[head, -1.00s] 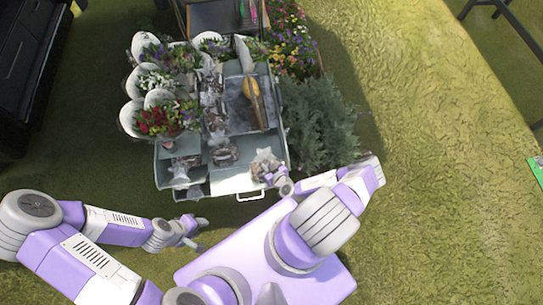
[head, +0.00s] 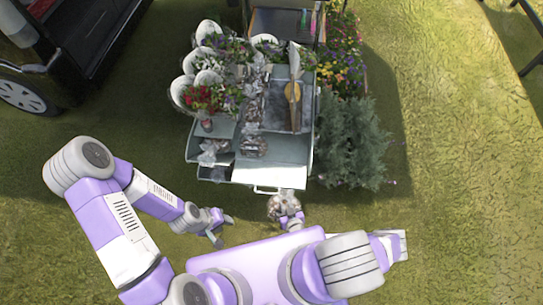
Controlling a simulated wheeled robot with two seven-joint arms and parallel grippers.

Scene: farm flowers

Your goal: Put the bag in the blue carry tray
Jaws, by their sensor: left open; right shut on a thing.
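A small bag (head: 280,206) with brown and white patches is held in front of the cart, below its front handle in the picture. My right gripper (head: 290,217) is shut on the bag, and its fingers are partly hidden by it. My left gripper (head: 224,230) is open and empty, to the left of the bag over the grass. I cannot pick out a blue carry tray in the head view.
A pale grey-blue cart (head: 270,172) holds wrapped bouquets (head: 205,97), more small bags (head: 254,146) and a tool. Its front right top is bare. A bush (head: 352,140) stands to its right. A dark vehicle (head: 85,40) is at upper left. Grass at right is open.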

